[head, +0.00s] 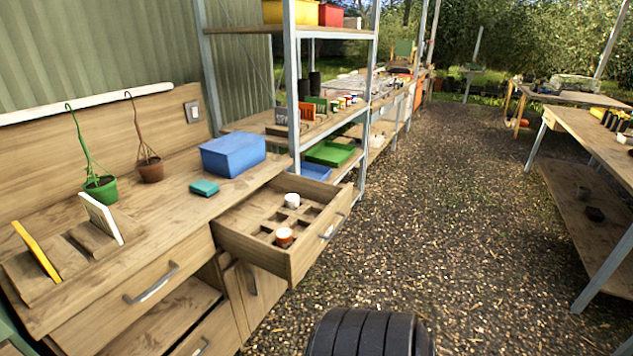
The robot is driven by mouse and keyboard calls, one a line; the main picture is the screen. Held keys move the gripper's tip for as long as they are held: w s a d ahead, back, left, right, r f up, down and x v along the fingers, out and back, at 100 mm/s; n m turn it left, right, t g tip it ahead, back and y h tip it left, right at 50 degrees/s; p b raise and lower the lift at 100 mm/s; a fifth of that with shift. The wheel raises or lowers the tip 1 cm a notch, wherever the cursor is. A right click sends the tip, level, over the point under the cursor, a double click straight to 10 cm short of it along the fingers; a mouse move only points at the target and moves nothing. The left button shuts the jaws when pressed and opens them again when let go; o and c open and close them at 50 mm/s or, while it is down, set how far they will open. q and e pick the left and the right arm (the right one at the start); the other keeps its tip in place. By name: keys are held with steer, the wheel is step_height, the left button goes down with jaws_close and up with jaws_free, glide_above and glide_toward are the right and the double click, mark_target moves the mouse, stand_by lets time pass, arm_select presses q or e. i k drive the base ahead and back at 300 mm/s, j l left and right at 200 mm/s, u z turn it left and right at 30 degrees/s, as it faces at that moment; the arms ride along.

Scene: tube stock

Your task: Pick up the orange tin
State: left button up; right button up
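The orange tin (284,237) is small, with a white top, and stands in a compartment of the open wooden drawer (308,258), towards its near end. A white tin (291,200) stands in the same drawer, farther back. The drawer is divided into several square compartments, and the others that I can see look empty. Neither of my grippers is in view.
The bench holds a blue box (232,155), a teal block (204,187), two hanging-basket pots and a slotted rack. A metal shelf post (293,90) rises just behind the drawer. Open gravel (450,220) lies to the right, before another bench (590,135).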

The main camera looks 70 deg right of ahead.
mark_target(284, 236)
steer(key=z, duration=2)
steer(key=l, duration=0.25)
steer(key=i+l+u, duration=0.1)
steer(key=i+l, duration=0.05)
steer(key=l, duration=0.1)
